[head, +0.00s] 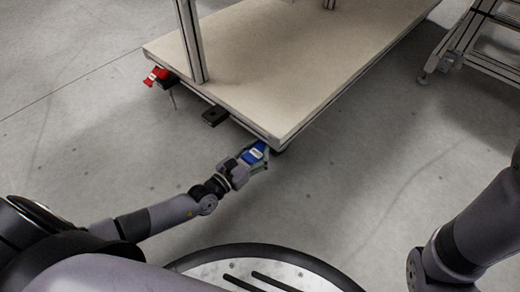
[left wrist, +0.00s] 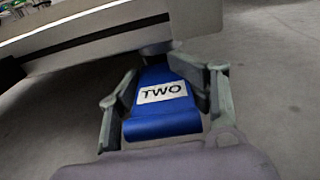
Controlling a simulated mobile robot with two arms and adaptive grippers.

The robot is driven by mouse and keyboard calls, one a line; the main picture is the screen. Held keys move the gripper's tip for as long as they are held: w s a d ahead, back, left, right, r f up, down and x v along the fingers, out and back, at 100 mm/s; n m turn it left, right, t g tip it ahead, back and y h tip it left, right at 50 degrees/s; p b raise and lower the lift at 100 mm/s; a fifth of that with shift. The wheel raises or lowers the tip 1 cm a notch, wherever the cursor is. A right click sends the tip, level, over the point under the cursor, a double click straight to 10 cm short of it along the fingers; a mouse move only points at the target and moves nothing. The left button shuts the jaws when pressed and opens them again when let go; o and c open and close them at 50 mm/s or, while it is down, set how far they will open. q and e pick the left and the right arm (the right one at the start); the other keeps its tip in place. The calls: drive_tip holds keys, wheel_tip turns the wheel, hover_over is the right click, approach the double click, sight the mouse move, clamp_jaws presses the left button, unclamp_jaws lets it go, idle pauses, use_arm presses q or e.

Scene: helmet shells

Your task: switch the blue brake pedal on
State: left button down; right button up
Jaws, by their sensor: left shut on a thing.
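The blue brake pedal (head: 254,153) sticks out low under the near corner of a wheeled cart. In the left wrist view the blue pedal (left wrist: 163,118) carries a white label reading "TWO". My left gripper (head: 256,158) is at the pedal, its fingers on either side of it and shut on it. In the left wrist view the gripper (left wrist: 165,100) has a finger along each side of the pedal. The pedal's inner end is hidden under the cart. My right gripper is out of view; only part of that arm shows at the right.
The cart (head: 275,50) has a beige deck and metal posts. A red pedal (head: 156,75) sits at its far left corner, and a black block (head: 215,115) is on its near edge. A metal frame (head: 470,45) stands at the upper right. The grey floor around is clear.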

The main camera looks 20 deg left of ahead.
use_arm(q)
drive_tip(key=shift+s+d, duration=0.15)
drive_tip(key=shift+d, duration=0.1)
idle(0.3)
drive_tip(key=shift+f, duration=0.15)
drive_tip(key=shift+f+t+h, duration=0.15)
drive_tip(key=shift+t+h, duration=0.15)
drive_tip(key=shift+t, duration=0.6)
drive_tip(key=shift+d+t, duration=0.15)
drive_tip(key=shift+t, duration=0.25)
drive_tip(key=shift+h, duration=0.3)
drive_tip(key=c, duration=1)
unclamp_jaws()
drive_tip(key=shift+o, duration=0.2)
